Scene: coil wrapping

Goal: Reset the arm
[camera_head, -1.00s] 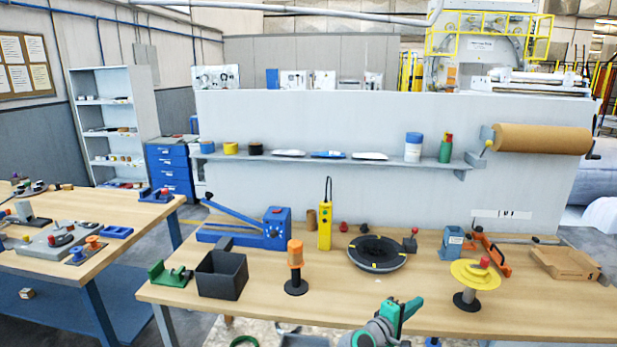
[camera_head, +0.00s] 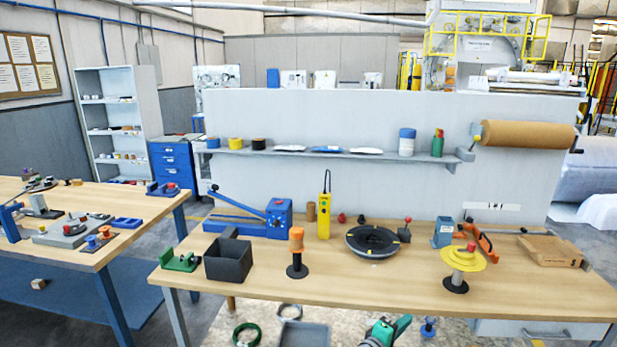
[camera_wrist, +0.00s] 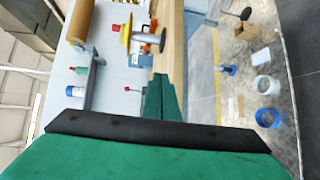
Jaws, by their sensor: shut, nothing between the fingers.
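My gripper (camera_head: 401,324) shows at the bottom edge of the head view, in front of the workbench and apart from it. Its green fingers are shut with nothing between them. In the wrist view the green fingers (camera_wrist: 160,97) are together and point toward the bench, which appears turned on its side. Most of my arm is out of the head view.
The workbench (camera_head: 340,278) carries a black coil ring (camera_head: 373,241), an orange-topped stand (camera_head: 296,250), a yellow disc stand (camera_head: 463,259) and a dark bin (camera_head: 228,260). A second table (camera_head: 95,208) stands left. Rings and a grey box (camera_head: 303,336) lie below the bench.

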